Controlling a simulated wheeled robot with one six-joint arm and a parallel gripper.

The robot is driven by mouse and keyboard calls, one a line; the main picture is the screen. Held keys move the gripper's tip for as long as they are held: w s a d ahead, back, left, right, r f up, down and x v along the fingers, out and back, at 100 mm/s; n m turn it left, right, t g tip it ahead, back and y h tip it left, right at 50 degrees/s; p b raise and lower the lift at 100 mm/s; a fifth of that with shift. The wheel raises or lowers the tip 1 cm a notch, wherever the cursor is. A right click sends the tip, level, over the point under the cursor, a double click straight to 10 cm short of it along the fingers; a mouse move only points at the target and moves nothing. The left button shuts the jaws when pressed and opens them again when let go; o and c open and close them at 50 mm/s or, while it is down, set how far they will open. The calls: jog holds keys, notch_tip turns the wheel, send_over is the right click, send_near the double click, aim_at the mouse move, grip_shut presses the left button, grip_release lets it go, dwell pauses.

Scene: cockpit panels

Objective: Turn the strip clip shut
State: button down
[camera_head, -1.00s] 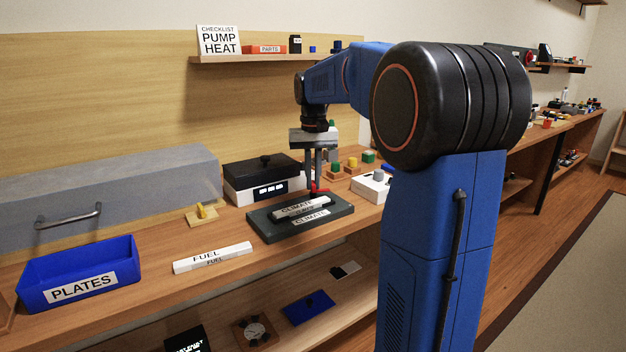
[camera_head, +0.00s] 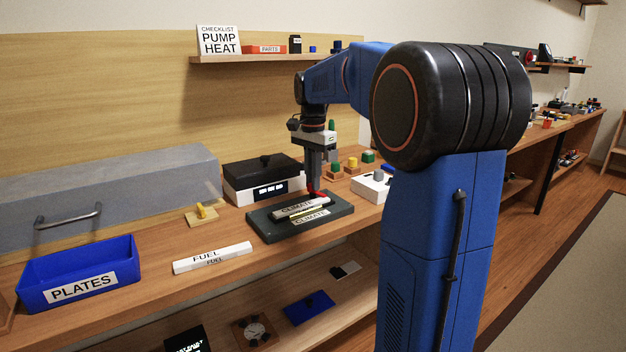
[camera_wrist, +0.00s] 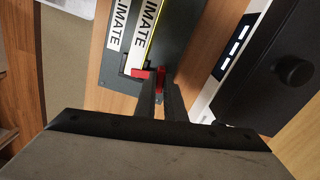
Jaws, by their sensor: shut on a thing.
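The red strip clip (camera_head: 319,195) stands at the right end of the dark base plate (camera_head: 262,233). The wrist view shows the clip (camera_wrist: 142,73) at the end of the strips. My gripper (camera_head: 314,186) reaches down from above and is shut on the clip; in the wrist view its two fingers (camera_wrist: 160,88) close around the red part. The fingers hide part of the clip.
A black-lidded white box (camera_head: 262,180) stands close behind the plate. A white FUEL strip (camera_head: 212,257) and a blue PLATES bin (camera_head: 78,272) lie to the left. A white block with a grey knob (camera_head: 372,187) is at the right.

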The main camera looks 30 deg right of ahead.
jog(key=shift+m, duration=1.1)
jog(key=c, duration=1.8)
grip_release()
jog(key=shift+c, duration=0.2)
jog(key=shift+r, duration=0.15)
notch_tip(320, 180, up, 17)
jog(key=shift+a, duration=0.1)
